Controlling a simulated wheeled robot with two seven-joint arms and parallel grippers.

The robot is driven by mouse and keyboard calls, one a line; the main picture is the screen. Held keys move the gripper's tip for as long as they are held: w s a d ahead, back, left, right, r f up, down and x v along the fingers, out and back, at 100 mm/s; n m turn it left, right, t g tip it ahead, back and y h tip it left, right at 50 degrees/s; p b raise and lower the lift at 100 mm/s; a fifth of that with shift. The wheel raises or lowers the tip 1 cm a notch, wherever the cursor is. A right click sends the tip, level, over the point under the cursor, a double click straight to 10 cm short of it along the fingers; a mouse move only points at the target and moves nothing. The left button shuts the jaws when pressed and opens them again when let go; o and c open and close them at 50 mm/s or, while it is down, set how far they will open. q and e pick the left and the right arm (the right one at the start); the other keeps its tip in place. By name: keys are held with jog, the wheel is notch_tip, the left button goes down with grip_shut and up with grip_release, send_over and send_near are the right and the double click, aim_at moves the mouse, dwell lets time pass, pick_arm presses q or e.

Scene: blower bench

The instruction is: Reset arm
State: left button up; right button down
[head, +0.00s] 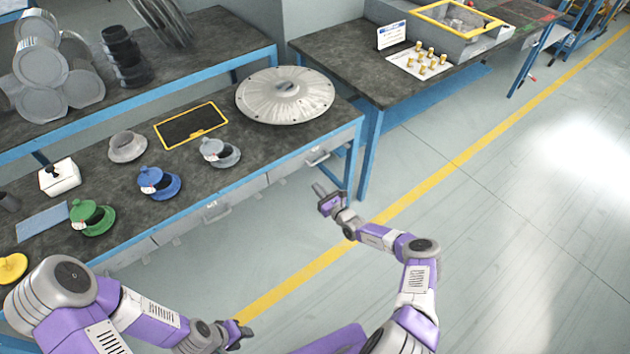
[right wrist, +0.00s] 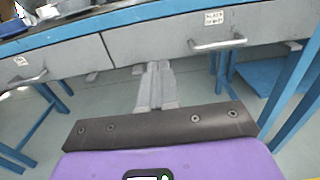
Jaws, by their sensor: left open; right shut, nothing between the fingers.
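My left gripper (head: 240,335) is low at the bottom of the head view, over the floor in front of the bench. It is small there, open and empty. My right gripper (head: 321,190) is in front of the bench's right end, apart from the drawers, over the floor. In the right wrist view its fingers (right wrist: 155,85) are together with nothing between them. Both arms are bent and hold nothing.
The bench (head: 225,185) carries a large silver disc (head: 285,95), a yellow-framed black tray (head: 190,126), and grey, blue (head: 160,184) and green (head: 92,217) flanged parts. Drawers with handles (right wrist: 217,44) face the right gripper. The floor at right is clear, with a yellow line (head: 440,176).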

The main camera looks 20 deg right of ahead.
jog(key=shift+s, duration=0.15)
jog(key=s+a+n+g+y, duration=0.3)
jog(key=a+n+g+y, duration=0.15)
jog(key=a, duration=0.55)
jog(key=s+a+n+g+y, duration=0.3)
jog(key=a+n, duration=0.2)
jog(key=a, duration=0.4)
jog(key=s+a+f+n+g, duration=0.3)
jog(key=s+a+n+g, duration=0.4)
jog(key=s, duration=0.3)
jog(key=s+a+f+n+g+h, duration=0.15)
jog(key=s+n+g+h, duration=0.35)
jog(key=s, duration=0.6)
jog(key=s+d+r+n+t+h, duration=0.2)
jog(key=s+d+r+n, duration=0.2)
jog(key=s+n, duration=0.5)
jog(key=shift+s+d, duration=0.7)
jog(key=shift+d, duration=0.4)
jog(key=shift+t, duration=0.25)
